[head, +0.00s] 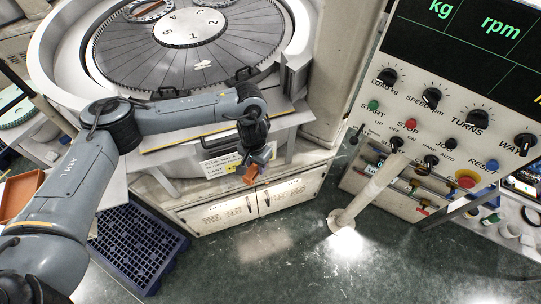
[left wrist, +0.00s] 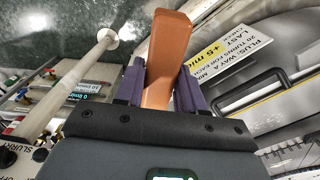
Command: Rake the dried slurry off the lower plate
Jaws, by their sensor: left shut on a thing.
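The lower plate (head: 135,55) is a large dark disc with radial grooves and a pale numbered hub, inside a pale round housing. A small whitish patch (head: 203,64) lies on the plate near its front; I cannot tell for sure that it is dried slurry. My left gripper (head: 257,163) hangs in front of the machine, outside the housing and away from the plate. It is shut on an orange-brown bar (left wrist: 165,60), held between the purple fingers in the left wrist view. The bar's full shape is hidden. My right gripper is not in view.
A control panel (head: 440,135) with knobs and buttons stands at the right. A pale post (head: 365,195) rises from the floor beside it. A dark blue slatted pallet (head: 135,245) lies at lower left. The green floor (head: 280,270) in front of the cabinet is clear.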

